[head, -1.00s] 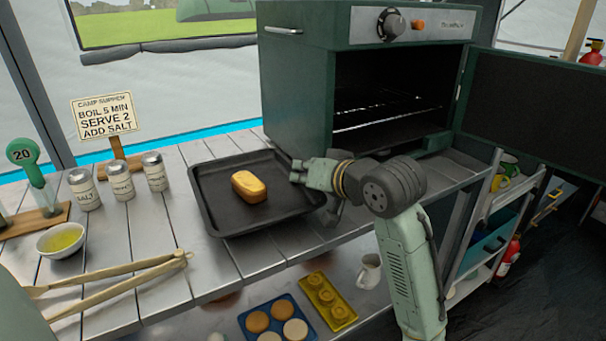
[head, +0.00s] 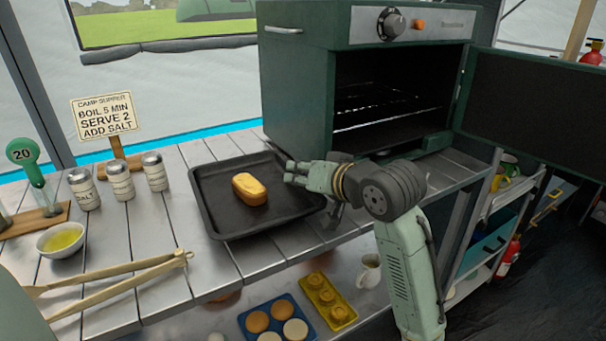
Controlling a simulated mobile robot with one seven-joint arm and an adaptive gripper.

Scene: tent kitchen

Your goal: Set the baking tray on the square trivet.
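The black baking tray (head: 222,215) lies on the slatted metal counter, with a golden loaf-shaped block (head: 250,189) in it. My gripper (head: 288,173) is at the tray's right side, with its fingertips over or at the right rim. My gripper and wrist cover part of that rim. I cannot tell whether the fingers touch or clasp the rim. No square trivet can be made out in this view.
An open green oven (head: 390,90) stands behind, its door (head: 535,105) swung right. Salt and other shakers (head: 121,182), a yellow-filled bowl (head: 62,239), tongs (head: 110,285) and a sign (head: 104,116) stand left of the tray. A lower shelf holds a bun tray (head: 275,322).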

